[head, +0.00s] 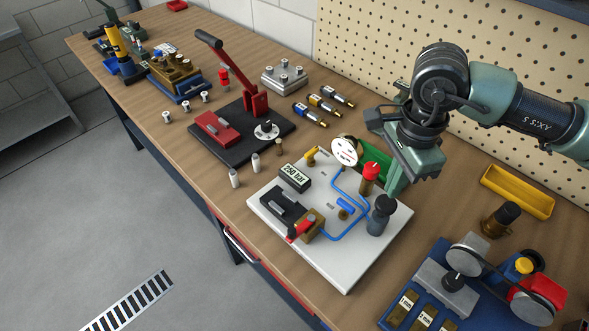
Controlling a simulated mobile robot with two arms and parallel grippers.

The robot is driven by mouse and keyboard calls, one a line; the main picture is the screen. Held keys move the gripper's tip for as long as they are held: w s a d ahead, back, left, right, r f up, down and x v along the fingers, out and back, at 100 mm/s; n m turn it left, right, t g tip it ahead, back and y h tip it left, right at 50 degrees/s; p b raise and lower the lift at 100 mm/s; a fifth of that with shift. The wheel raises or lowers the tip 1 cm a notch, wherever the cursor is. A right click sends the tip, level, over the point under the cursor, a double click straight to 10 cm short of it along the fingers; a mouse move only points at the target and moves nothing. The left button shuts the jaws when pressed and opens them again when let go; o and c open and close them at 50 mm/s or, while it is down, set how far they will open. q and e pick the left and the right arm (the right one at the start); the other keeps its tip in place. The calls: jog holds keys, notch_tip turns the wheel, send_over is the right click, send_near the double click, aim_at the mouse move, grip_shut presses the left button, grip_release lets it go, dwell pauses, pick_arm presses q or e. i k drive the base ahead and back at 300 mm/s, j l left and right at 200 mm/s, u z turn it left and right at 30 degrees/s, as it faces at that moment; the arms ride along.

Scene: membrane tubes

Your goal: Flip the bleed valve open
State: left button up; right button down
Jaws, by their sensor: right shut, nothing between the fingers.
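A white test plate (345,275) on the wooden bench carries blue tubing, a round white gauge (344,151), a 250 bar display (295,177) and several fittings. The fittings include a red-handled lever (300,228) on a brass block, a small blue lever (345,206), a yellow-handled fitting (311,155) and a red-capped knob (370,171). I cannot tell for sure which is the bleed valve. My right gripper (393,185) is shut and empty, above the back right of the plate, behind the red-capped knob. My left gripper is out of view.
A lever press (240,75) on a dark base stands behind left of the plate. A yellow tray (517,192) lies to the right. A blue-based machine (420,260) with pulleys is at the front right. A pegboard (380,45) closes off the back.

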aim_at(345, 209)
jog(key=k+j, duration=0.5)
jog(key=k, duration=0.2)
jog(key=k+j, duration=0.5)
jog(key=k, duration=0.15)
